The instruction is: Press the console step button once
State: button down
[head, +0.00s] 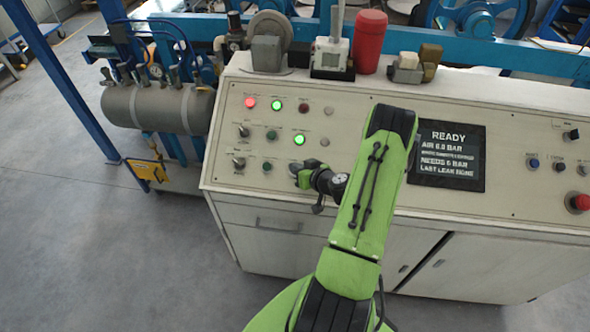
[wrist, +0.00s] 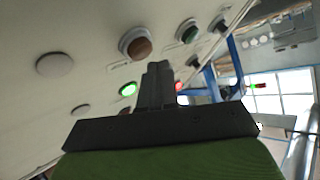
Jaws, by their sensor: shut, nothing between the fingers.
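The console (head: 360,110) has a sloping cream panel with several buttons, knobs and lamps. Their labels are too small to read, so I cannot tell which one is the step button. My gripper (head: 295,168) is low over the left part of the panel, partly hidden by my wrist. In the wrist view my gripper (wrist: 158,66) is shut and empty, its fingers pointing at the panel. An orange-brown button (wrist: 138,47) and a green button (wrist: 187,33) lie beyond the fingertips. I cannot tell whether the fingertips touch the panel.
A dark screen (head: 447,155) reads "READY" and "AIR 6.0 BAR". A red mushroom button (head: 577,202) is at the far right. A red cylinder (head: 369,42) and a grey device (head: 331,55) stand on the console top. A tank (head: 160,108) is at the left.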

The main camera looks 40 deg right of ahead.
jog(key=shift+f, duration=0.1)
dwell(0.6)
jog(key=shift+w+d+f+b, duration=0.2)
jog(key=shift+f+b, duration=0.1)
jog(key=shift+b, duration=0.5)
